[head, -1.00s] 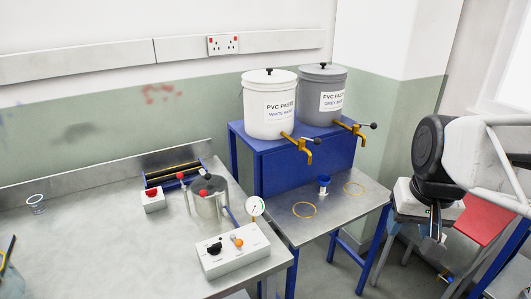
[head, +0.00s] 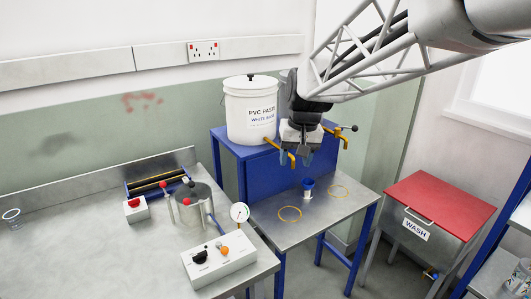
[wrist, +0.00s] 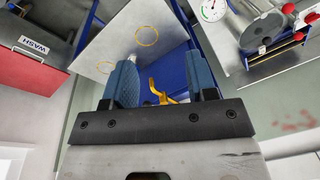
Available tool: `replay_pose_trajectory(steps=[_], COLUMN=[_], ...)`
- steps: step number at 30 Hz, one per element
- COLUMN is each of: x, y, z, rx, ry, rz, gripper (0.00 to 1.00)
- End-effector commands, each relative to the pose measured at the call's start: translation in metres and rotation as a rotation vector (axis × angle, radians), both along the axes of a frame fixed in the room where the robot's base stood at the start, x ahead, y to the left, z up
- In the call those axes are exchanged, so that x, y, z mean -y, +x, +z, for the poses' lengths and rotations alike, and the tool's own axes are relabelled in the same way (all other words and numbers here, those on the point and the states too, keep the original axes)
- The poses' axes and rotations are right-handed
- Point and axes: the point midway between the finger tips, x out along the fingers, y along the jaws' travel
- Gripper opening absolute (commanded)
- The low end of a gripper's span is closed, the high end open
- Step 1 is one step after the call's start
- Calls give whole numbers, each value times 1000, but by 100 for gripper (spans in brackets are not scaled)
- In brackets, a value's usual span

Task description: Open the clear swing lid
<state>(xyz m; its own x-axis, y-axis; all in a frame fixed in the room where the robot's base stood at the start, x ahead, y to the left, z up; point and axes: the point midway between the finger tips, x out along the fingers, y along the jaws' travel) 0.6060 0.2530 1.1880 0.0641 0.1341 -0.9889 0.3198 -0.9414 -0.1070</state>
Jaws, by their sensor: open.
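A round metal pot (head: 189,212) stands on the steel bench at the left in the head view. A flat round lid (head: 190,193) lies closed across its top, with a red knob at its edge. It looks grey, and I cannot tell for sure that it is the clear swing lid. The pot is partly in view at the top right of the wrist view. My gripper (head: 303,145) is open and empty, pointing down in front of the paste drums, to the right of the pot and well apart from it. Its two blue fingers (wrist: 162,78) stand apart in the wrist view.
A white paste drum (head: 249,112) stands on a blue stand with brass taps. A pressure gauge (head: 239,212) and control box (head: 219,260) sit by the pot. A red-topped wash bin (head: 440,205) stands at right.

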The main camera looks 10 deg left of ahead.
Motion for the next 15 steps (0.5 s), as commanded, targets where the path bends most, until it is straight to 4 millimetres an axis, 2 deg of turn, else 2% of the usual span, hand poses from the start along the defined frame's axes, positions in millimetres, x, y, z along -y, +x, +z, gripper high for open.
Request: replay_pose_trajectory(steps=[1,6,15], x=[-16,-62,-150], y=[8,32,65], z=[-3,-13,-38], rx=[-7,-26,-60], ry=[1,9,18], rz=[15,56,130], gripper=[52,52,52])
